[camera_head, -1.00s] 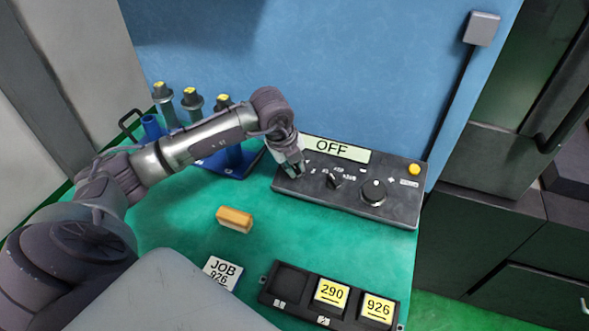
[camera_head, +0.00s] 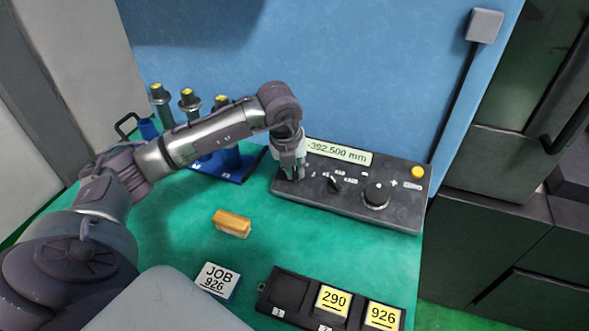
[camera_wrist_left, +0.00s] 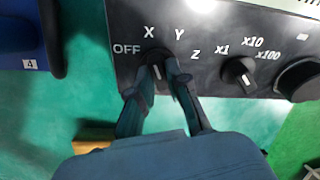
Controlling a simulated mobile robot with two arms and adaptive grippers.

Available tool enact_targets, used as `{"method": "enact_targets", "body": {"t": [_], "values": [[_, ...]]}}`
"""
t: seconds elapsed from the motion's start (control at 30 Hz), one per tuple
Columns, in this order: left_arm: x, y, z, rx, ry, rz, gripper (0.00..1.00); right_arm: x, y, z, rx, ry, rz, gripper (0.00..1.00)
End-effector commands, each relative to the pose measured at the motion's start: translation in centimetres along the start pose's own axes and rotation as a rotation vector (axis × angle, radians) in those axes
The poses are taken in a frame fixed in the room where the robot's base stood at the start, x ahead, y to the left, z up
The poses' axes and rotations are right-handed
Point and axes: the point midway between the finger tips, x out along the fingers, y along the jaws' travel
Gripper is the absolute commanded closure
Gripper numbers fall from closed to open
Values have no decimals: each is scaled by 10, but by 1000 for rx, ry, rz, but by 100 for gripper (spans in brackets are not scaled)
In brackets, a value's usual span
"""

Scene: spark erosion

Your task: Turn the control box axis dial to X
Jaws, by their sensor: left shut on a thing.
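The dark control box (camera_head: 400,213) stands on the green table against the blue wall. Its display (camera_head: 338,151) reads -392.500 mm. My left gripper (camera_head: 293,173) reaches down at the box's left end and is shut on the axis dial, which it mostly hides in the head view. In the left wrist view the axis dial (camera_wrist_left: 157,72) sits between my fingers, below the labels OFF, X, Y and Z. Its white mark points upward, toward the X side, partly hidden by a finger. My right gripper is not in view.
Right of the axis dial are a multiplier knob (camera_head: 334,184), a large round knob (camera_head: 376,194) and a yellow button (camera_head: 418,171). An orange-and-cream block (camera_head: 232,224), a JOB 926 card (camera_head: 217,280) and a black tray (camera_head: 272,289) with yellow tiles lie in front. A blue tool rack (camera_head: 238,175) stands left.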

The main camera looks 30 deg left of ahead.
Motion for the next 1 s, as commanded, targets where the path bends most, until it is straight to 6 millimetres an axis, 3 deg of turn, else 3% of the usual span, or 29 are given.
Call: {"method": "enact_targets", "body": {"t": [0.27,0.3,0.47,0.77,1.0], "values": [[-1,0,1,-1,-3,-1,100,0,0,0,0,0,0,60],[-1,0,1,-1,-3,-1,82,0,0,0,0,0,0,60],[-1,0,1,-1,-2,-1,58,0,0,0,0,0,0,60],[-2,0,0,-1,-1,-1,58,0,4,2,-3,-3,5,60],[-34,0,2,0,-6,-3,58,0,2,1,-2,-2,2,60]]}}
